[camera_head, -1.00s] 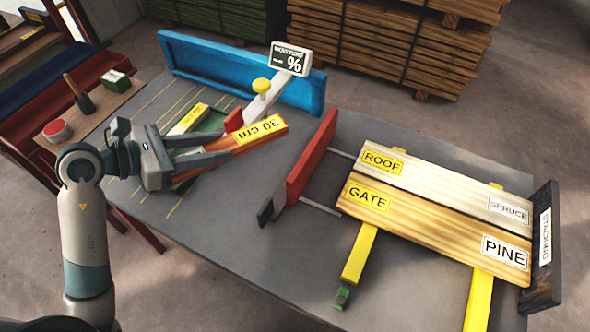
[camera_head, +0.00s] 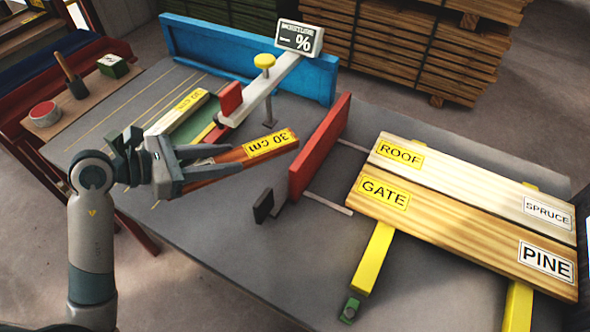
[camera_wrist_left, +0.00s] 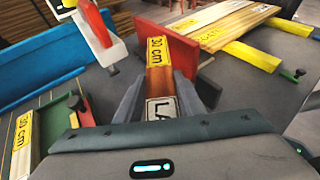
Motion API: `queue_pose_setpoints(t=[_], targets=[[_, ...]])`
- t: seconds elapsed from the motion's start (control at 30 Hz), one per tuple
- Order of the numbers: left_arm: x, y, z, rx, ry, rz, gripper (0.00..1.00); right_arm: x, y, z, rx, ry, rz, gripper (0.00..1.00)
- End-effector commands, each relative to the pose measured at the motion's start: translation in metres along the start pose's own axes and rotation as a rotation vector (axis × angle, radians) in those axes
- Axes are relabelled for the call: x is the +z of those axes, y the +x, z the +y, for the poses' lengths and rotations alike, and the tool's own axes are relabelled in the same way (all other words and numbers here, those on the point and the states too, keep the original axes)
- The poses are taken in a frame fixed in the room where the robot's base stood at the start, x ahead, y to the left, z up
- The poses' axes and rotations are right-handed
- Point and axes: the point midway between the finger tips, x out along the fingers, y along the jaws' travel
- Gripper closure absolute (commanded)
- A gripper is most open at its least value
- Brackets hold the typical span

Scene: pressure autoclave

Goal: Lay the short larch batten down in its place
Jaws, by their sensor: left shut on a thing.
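The larch batten (camera_head: 228,161) is a short reddish-brown piece with a yellow "30 cm" label. In the left wrist view the batten (camera_wrist_left: 159,80) also shows a white label starting "LA". My left gripper (camera_head: 222,158) is shut on its near end and holds it over the grey table, left of the red upright plate (camera_head: 318,148). The far end points toward that plate, with a gap between them in the head view. Two pale boards, a ROOF/SPRUCE board (camera_head: 470,185) and a GATE/PINE board (camera_head: 455,228), lie side by side on yellow bearers (camera_head: 372,258). My right gripper is not in view.
The moisture meter (camera_head: 299,38) on its pale arm stands behind the batten. A green holder (camera_head: 200,124) with another yellow-labelled batten (camera_head: 182,108) is at the left. A blue board (camera_head: 225,58) edges the table's back.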

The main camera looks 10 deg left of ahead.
Motion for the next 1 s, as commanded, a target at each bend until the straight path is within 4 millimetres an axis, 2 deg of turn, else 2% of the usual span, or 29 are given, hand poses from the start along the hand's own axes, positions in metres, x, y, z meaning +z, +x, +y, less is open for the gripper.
queue_pose_setpoints(t=[0.13,0.67,0.77,1.0], targets=[[-0.008,0.003,0.0,0.0,0.001,-0.001,0.94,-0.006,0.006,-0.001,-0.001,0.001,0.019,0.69],[-0.011,0.003,0.001,0.002,-0.001,0.0,0.94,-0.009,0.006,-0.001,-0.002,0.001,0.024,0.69],[-0.02,0.0,0.004,0.013,-0.007,0.003,0.94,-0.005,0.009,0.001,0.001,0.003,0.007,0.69],[-0.068,-0.026,0.026,0.084,-0.042,0.005,0.94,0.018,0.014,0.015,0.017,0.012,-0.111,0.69]])
